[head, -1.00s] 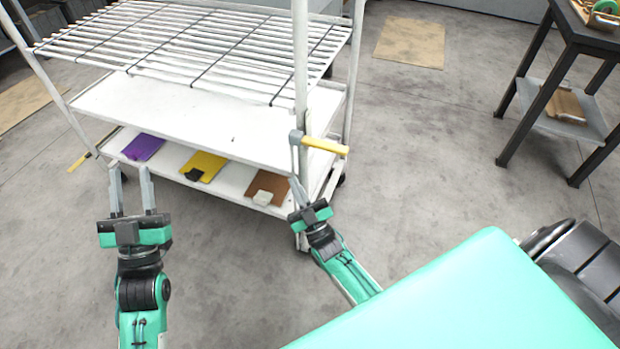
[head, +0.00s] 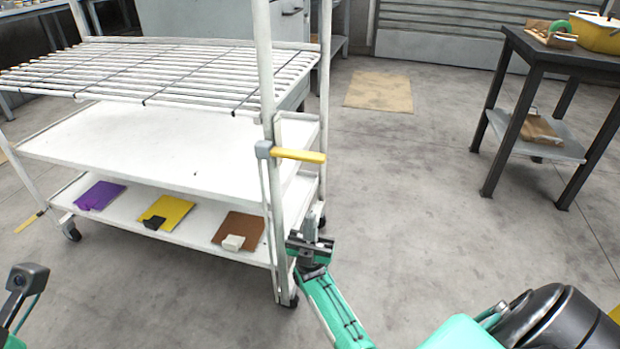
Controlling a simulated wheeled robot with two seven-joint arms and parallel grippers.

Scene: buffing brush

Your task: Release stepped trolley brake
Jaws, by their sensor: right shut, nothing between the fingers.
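The white stepped trolley (head: 140,138) stands at left and centre, with a wire top and two lower shelves. A yellow brake handle (head: 300,156) sticks out to the right, nearly level, from a grey pivot on its near right post. A second yellow handle (head: 30,222) shows low at the trolley's left end. My right gripper (head: 311,222) is shut and empty, below the right handle and just right of the post; I cannot tell whether it touches the trolley. My left gripper is out of view; only part of my left arm shows at lower left.
Purple (head: 100,195), yellow (head: 165,212) and brown (head: 238,230) boards lie on the bottom shelf. A dark table (head: 560,62) with a lower shelf stands at right. The floor between trolley and table is clear, apart from a flat tan patch (head: 379,91).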

